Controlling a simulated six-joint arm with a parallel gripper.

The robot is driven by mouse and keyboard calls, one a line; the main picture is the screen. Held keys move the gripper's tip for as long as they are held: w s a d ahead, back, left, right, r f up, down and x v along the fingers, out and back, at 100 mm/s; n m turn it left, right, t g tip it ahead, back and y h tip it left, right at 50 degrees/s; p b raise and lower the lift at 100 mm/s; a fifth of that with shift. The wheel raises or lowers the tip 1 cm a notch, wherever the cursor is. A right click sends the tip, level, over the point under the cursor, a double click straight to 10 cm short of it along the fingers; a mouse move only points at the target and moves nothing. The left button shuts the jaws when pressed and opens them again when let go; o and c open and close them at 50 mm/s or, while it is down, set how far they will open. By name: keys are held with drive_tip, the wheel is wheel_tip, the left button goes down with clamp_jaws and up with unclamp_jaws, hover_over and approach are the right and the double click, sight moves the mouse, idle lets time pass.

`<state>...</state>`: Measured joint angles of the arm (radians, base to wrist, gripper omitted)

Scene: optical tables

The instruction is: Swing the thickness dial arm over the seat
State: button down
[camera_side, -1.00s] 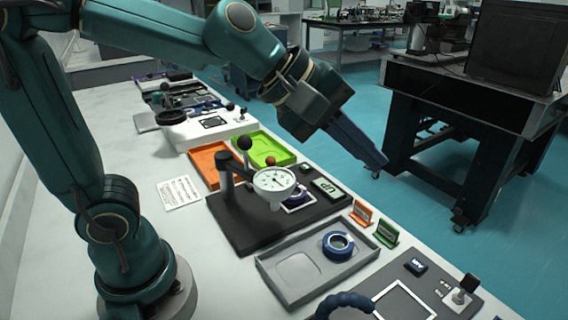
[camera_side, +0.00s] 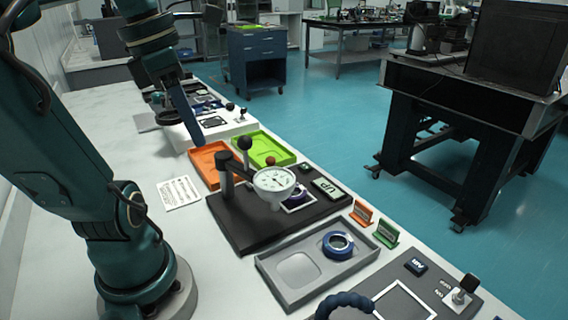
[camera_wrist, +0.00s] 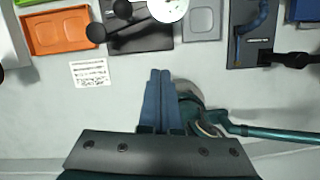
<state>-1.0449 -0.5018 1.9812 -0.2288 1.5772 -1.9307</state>
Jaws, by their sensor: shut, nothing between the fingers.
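The thickness gauge stands on a black base (camera_side: 245,226) in the side view, with a dark post (camera_side: 226,177) at its left. Its dial arm carries a white round dial (camera_side: 273,181) and has a black ball knob (camera_side: 244,143). The seat (camera_side: 299,197) is a white-framed patch with a dark ring, partly hidden by the dial, which appears in front of and beside it. In the wrist view the dial (camera_wrist: 168,8) is cut off at the top edge. My gripper (camera_side: 199,141) is shut and empty, pointing down above the table near the orange tray, apart from the gauge. Its blue fingers also show in the wrist view (camera_wrist: 158,74).
An orange tray (camera_side: 194,157) and a green tray (camera_side: 282,158) lie behind the gauge. A grey tray (camera_side: 345,268) with a blue ring (camera_side: 338,244) lies in front. A printed card (camera_side: 180,192) lies left on bare table. Small orange and green stands are at the right.

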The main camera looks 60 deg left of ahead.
sight(248, 170)
drive_tip(key=w+d+f, duration=0.1)
drive_tip(key=w+f, duration=0.5)
drive_tip(key=f, duration=0.3)
drive_tip(key=shift+w+f, duration=0.15)
drive_tip(key=shift+f, duration=0.1)
drive_tip(key=shift+d, duration=0.1)
idle(0.4)
